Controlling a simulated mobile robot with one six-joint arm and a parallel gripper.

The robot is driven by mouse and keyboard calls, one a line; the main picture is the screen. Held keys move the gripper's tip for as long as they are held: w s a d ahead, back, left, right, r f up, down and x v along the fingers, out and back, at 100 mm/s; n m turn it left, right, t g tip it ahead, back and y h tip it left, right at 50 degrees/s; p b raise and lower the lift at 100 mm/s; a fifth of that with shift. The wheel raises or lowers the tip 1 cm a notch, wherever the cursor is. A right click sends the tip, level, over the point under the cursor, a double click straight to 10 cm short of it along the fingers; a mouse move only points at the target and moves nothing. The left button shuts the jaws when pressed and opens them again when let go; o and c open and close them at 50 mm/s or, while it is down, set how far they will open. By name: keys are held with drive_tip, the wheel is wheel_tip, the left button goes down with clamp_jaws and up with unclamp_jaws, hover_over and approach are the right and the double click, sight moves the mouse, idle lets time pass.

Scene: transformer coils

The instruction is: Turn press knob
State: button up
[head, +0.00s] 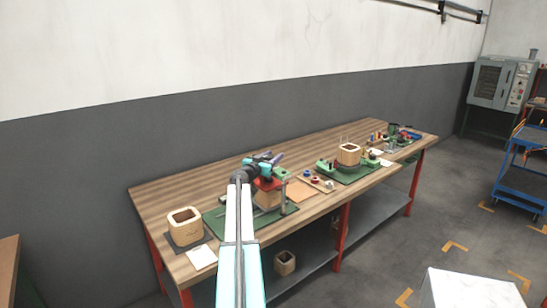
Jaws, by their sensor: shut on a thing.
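The press stands on a green mat (218,226) on the workbench, left of its middle. Its red top plate (268,184) sits over a tan coil block (267,198), with a thin grey post (284,203) at its right. My arm reaches in from the bottom of the picture, and my gripper (266,166) is at the top of the press, just above the red plate. It is shut on the press knob, which my arm's end mostly hides. The knob's turn angle cannot be made out.
A hollow wooden coil block (185,219) and a white paper (201,257) lie left of the press. Right of it are a tan sheet (300,191), small spools (329,184), another coil block (348,153) and a cluster of small tools (394,131). A grey wall backs the bench.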

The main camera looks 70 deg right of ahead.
drive_tip(key=o, duration=1)
drive_tip(key=shift+s, duration=0.3)
drive_tip(key=shift+o, duration=0.3)
drive_tip(key=shift+w, duration=0.1)
drive_tip(key=shift+w+a, duration=0.1)
drive_tip(key=b+v, duration=0.4)
drive_tip(key=v, duration=0.9)
drive_tip(key=shift+a, duration=0.35)
